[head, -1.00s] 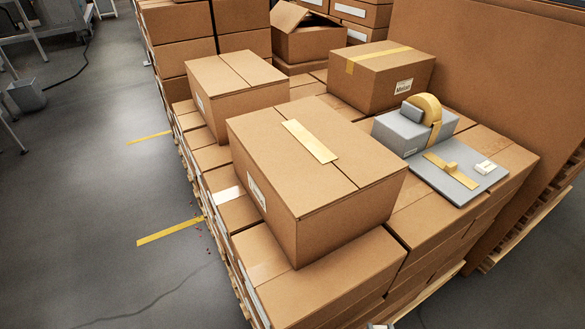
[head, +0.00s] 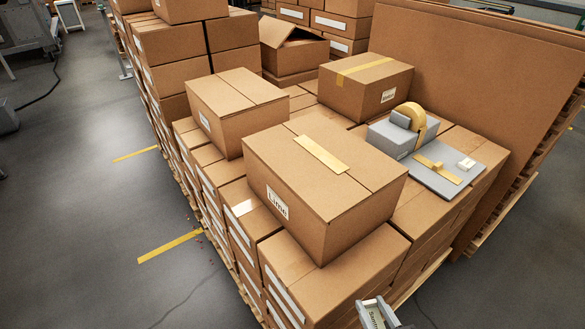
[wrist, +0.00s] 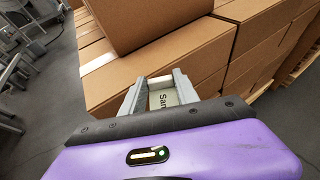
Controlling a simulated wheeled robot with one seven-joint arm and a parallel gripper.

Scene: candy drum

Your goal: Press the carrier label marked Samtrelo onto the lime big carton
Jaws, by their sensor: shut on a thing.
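The lime big carton (head: 325,185) stands on the stacked boxes in the middle of the head view. A white label reading "Lime" is on its left face, and a tan tape strip lies along its top seam. My gripper (head: 377,312) is at the bottom edge of the head view, in front of and below this carton, apart from it. It is shut on a white carrier label (head: 373,317) whose lettering starts "Sam"; the rest is hard to read. In the wrist view the label (wrist: 162,99) sits between the two grey fingers (wrist: 160,92).
A carton (head: 236,108) stands behind left, and a taped carton (head: 366,87) behind right. A grey tape dispenser (head: 396,137) and a grey plate (head: 445,178) with a small white block lie right of the lime carton. Open floor lies left.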

